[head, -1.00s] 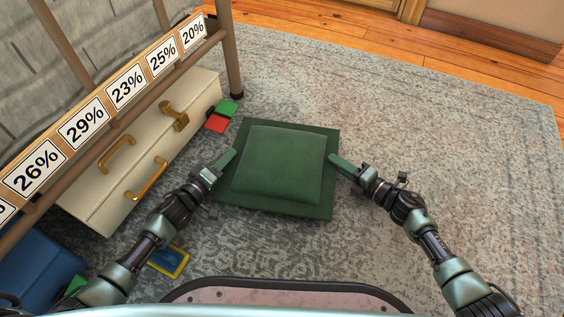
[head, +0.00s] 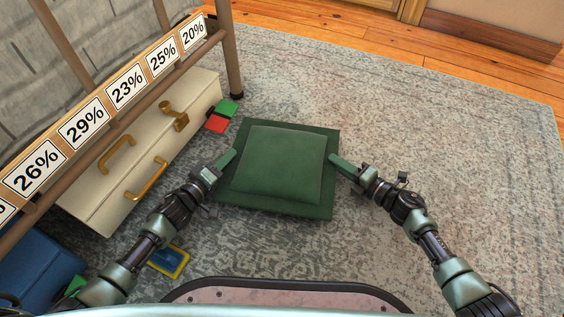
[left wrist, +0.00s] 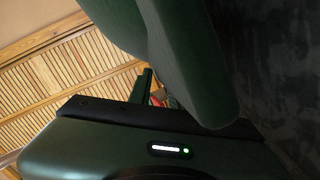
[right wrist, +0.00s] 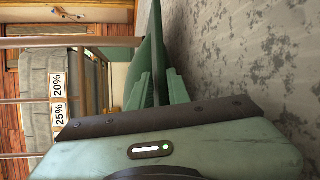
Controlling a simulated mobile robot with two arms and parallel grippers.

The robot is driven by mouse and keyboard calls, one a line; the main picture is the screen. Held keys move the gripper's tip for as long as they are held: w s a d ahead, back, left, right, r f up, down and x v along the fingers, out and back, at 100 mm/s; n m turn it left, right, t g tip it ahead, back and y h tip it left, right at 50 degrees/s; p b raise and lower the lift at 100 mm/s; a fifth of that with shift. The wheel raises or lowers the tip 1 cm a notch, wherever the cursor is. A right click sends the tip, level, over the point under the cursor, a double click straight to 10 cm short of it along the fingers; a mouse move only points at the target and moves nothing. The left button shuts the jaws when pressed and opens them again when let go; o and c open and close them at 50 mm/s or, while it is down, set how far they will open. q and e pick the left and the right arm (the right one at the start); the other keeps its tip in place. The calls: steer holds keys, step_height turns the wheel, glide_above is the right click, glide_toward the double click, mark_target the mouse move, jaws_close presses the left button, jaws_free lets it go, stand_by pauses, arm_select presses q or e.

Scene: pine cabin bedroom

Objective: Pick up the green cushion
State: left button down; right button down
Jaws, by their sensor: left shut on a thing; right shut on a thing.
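The green cushion (head: 280,162) is square with a raised middle and a flat border, in the centre of the head view over the grey rug. My left gripper (head: 228,160) is shut on its left edge, and my right gripper (head: 338,162) is shut on its right edge. In the left wrist view the cushion (left wrist: 190,55) fills the upper middle and hides much of the fingers. In the right wrist view the cushion (right wrist: 153,60) shows edge-on between the fingers. I cannot tell whether it touches the rug.
A cream box with brass handles (head: 120,175) stands at the left under a rail with percentage signs (head: 128,86). Small red (head: 217,124) and green (head: 228,107) pieces lie behind the cushion. A blue-yellow piece (head: 180,265) lies near my base. The rug (head: 460,150) is clear at right.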

arm_select(q)
steer(key=shift+a, duration=0.1)
arm_select(e)
steer(key=shift+s, duration=0.1)
